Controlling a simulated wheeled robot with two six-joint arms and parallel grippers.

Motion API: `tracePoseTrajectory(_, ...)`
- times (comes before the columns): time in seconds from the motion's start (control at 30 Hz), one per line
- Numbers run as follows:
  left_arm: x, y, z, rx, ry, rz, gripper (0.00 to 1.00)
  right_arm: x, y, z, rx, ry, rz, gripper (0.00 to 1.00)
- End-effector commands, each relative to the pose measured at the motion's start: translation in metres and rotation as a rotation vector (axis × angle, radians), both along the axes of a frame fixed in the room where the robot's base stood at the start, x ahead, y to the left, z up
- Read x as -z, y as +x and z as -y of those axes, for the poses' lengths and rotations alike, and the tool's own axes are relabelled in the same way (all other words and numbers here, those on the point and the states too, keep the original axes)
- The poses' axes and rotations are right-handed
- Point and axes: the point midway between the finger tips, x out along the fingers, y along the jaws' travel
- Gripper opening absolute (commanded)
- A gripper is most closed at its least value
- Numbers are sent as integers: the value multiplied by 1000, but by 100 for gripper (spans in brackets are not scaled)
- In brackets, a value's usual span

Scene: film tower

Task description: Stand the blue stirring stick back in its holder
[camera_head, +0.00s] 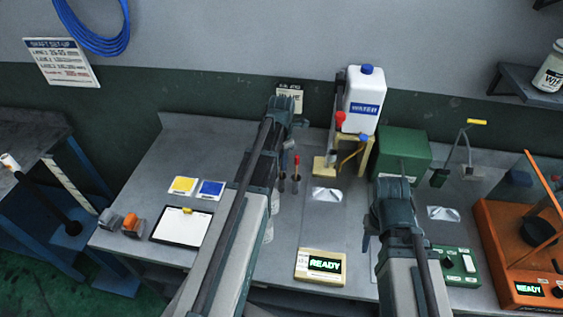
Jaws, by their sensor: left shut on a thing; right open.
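My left gripper (287,145) is above the middle of the bench, shut on a thin bluish piece that I take for the blue stirring stick (284,160). My own arm hides much of it. The stick holder is not clearly visible; the arm covers part of that area. My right gripper (368,236) is open, low over the bench right of the middle, and partly hidden by its wrist.
A green box (403,150), an orange machine (515,245) and a READY display (323,266) are on the bench. Yellow and blue cards (197,187) and a clipboard (181,227) lie left.

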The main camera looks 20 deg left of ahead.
Motion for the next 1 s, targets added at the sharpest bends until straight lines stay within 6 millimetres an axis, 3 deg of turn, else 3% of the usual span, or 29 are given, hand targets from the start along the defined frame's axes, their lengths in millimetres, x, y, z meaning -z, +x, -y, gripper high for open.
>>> tracePoseTrajectory(0.27,1,0,0,0,0,0,0,1,0,0,0,0,0,50)
tracePoseTrajectory(0.3,1,0,0,0,0,0,22,1,0,0,0,0,0,50)
tracePoseTrajectory(0.5,1,0,0,0,0,0,53,1,0,0,0,0,0,50)
tracePoseTrajectory(1.0,-9,0,0,0,0,0,53,-9,0,0,0,0,0,50)
